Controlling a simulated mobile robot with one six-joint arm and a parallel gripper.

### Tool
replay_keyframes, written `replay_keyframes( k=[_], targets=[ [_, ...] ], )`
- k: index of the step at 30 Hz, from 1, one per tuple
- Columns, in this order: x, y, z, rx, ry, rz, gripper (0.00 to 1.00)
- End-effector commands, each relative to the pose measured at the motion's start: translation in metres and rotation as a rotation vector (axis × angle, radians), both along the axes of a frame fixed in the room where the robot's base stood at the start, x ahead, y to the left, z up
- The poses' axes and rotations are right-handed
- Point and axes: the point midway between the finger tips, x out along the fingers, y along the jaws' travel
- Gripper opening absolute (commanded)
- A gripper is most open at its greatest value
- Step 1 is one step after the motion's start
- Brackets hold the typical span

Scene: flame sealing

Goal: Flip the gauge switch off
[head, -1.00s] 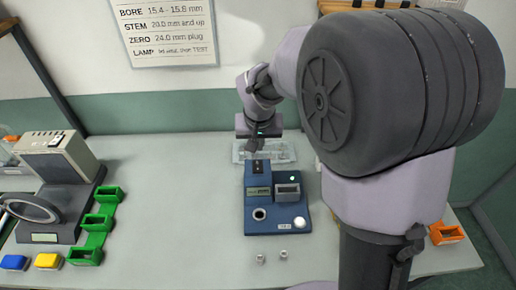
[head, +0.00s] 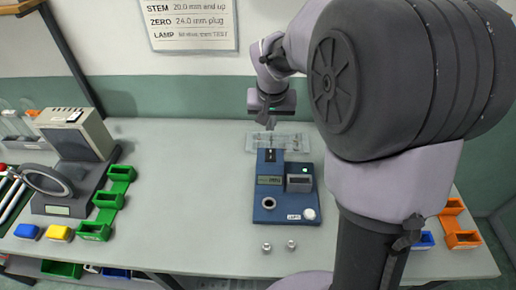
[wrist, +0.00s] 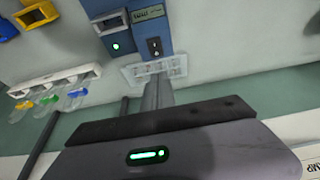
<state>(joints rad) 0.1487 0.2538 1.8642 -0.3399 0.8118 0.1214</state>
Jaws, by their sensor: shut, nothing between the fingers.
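The blue gauge (head: 262,216) stands on the bench in the middle of the head view, with a small display, a round socket and a white button. Its black switch plate (head: 270,156) is at the back end; the wrist view shows the switch (wrist: 154,47) with a small pale lever. I cannot tell which way the lever is set. A green lamp (wrist: 116,46) on the gauge is lit. My gripper (head: 270,125) is shut and empty, behind and above the switch, apart from it. In the wrist view its shut fingers (wrist: 156,88) point toward the gauge.
A clear tray (head: 300,142) lies just behind the gauge, below my gripper. Two small metal parts (head: 291,244) lie in front. Green bins (head: 108,201) and a grey machine (head: 75,140) stand left; orange bins (head: 463,239) stand right. The bench between gauge and green bins is clear.

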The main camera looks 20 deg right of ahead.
Motion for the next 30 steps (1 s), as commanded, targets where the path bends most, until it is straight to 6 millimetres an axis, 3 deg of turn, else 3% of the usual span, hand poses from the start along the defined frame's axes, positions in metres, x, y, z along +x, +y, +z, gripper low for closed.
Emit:
replay_keyframes(
  k=[7, 21, 30],
  targets=[
    [0.003, -0.001, -0.012, 0.001, 0.002, -0.001, 0.00],
    [0.032, -0.013, -0.107, 0.001, 0.003, 0.001, 0.00],
    [0.035, -0.014, -0.134, 0.001, 0.001, 0.000, 0.00]
  ],
)
